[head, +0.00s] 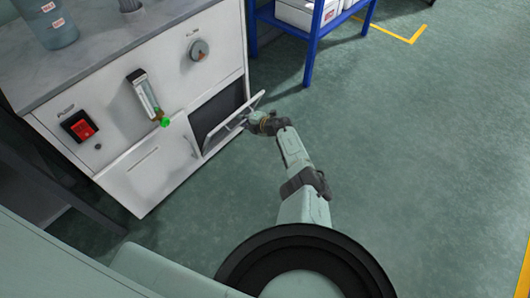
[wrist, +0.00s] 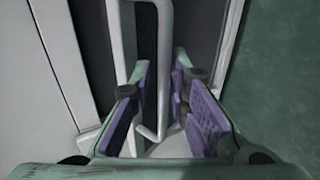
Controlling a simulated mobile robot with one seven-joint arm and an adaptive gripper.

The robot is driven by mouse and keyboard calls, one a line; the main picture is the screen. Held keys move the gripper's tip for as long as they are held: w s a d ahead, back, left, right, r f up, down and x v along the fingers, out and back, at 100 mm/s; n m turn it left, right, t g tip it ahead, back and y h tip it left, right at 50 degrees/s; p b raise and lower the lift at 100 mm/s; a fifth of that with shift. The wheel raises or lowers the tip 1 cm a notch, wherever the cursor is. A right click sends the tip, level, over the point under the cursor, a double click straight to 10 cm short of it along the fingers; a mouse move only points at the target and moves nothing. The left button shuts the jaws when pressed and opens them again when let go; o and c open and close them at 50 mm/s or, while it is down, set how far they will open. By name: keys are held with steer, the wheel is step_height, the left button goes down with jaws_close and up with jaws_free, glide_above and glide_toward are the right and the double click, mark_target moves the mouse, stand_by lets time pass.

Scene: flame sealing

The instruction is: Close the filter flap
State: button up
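The filter flap (head: 236,120) is a thin white panel on the lower right of the cabinet front. It stands ajar, tilted out from a dark opening (head: 216,107). My gripper (head: 250,121) is at the flap's outer side. In the wrist view my gripper (wrist: 164,105) has its two purple-padded fingers spread apart. A pale bent bar (wrist: 163,75), which looks like the flap's handle, runs between the fingers. Gaps show on both sides of the bar, though contact low down is hard to tell.
The white cabinet (head: 150,120) carries a red switch (head: 80,127), a flow meter with a green knob (head: 148,97) and a round dial (head: 198,50). A blue rack (head: 313,45) stands behind at the right. The green floor (head: 420,150) on the right is clear.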

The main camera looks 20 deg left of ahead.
steer(key=s+d+f+y+b, duration=0.2)
steer(key=s+d+f+b, duration=0.2)
steer(key=d+f+b, duration=0.7)
steer(key=shift+d+f+t, duration=0.15)
steer(key=shift+f+t, duration=0.25)
steer(key=shift+f, duration=1.5)
steer(key=p+v, duration=0.7)
steer(key=v, duration=0.5)
steer(key=shift+d, duration=0.3)
steer(key=shift+s, duration=0.1)
